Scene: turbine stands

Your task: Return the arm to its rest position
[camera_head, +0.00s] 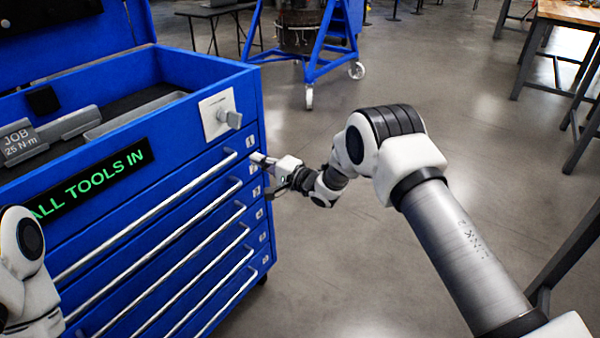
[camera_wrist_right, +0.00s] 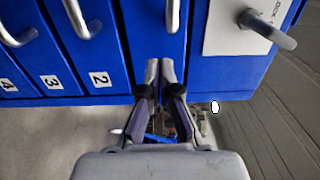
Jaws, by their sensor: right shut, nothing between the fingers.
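My right arm reaches in from the right in the head view. Its gripper (camera_head: 258,158) is by the right end of the blue tool cabinet's (camera_head: 247,100) drawer fronts, near the top drawers. In the right wrist view the two fingers of the gripper (camera_wrist_right: 160,66) are together, with nothing between them. They overlap the blue front beside the top drawer's handle (camera_wrist_right: 173,14); whether they touch it I cannot tell. Part of my left arm (camera_head: 28,255) shows at the left edge of the head view; its gripper is out of view.
A lock knob (camera_head: 229,118) on a white plate sticks out above the drawers. Several bar handles (camera_head: 150,220) run along the closed drawers. A sign (camera_head: 88,183) reads "ALL TOOLS IN". A blue wheeled stand (camera_head: 318,50) is behind. Tables are at right. The floor between is clear.

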